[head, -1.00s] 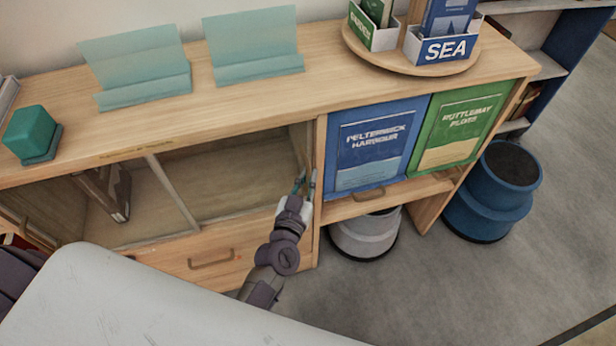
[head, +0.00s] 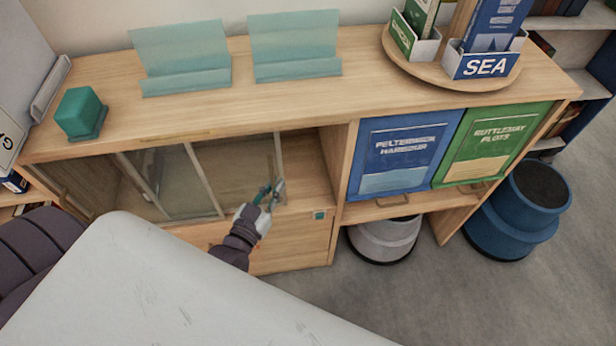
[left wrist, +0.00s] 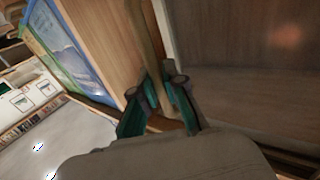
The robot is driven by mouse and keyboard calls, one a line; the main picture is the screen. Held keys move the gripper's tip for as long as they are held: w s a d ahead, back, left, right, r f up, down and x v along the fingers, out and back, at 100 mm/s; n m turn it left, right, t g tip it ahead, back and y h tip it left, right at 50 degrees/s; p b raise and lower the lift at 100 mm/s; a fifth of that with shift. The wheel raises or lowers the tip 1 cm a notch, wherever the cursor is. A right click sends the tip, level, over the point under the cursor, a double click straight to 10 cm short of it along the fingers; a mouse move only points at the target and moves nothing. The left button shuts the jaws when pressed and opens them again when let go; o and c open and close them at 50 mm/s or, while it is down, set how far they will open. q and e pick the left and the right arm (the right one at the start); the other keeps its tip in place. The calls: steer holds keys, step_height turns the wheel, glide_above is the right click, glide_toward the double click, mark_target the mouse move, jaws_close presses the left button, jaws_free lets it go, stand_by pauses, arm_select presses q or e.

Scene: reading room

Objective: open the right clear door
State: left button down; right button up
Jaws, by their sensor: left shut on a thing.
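The right clear door (head: 235,172) is a see-through sliding panel with a pale frame in the low wooden cabinet. It stands partly slid to the left, with an open gap between its right edge and the cabinet's upright. My left gripper (head: 270,193) is at the lower part of that right edge. In the left wrist view, the fingers of my left gripper (left wrist: 163,108) are closed on a narrow upright wooden bar (left wrist: 149,35) at the door's edge. The left clear door (head: 165,182) is partly overlapped by the right one. My right gripper is in neither view.
A blue folder (head: 393,150) and a green folder (head: 492,140) stand right of the opening. A turntable (head: 400,52) with labelled boxes, two teal stands (head: 182,55) and a teal block (head: 80,112) are on top. Blue (head: 520,210) and grey (head: 385,240) stools stand on the floor.

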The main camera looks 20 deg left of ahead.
arm_select(q)
steer(key=s+a, duration=0.5)
steer(key=a, duration=0.3)
steer(key=shift+s+a+p, duration=0.25)
steer(key=shift+s+p, duration=0.05)
steer(key=shift+s, duration=0.05)
steer(key=c, duration=1.2)
jaws_free()
steer(key=s, duration=1.2)
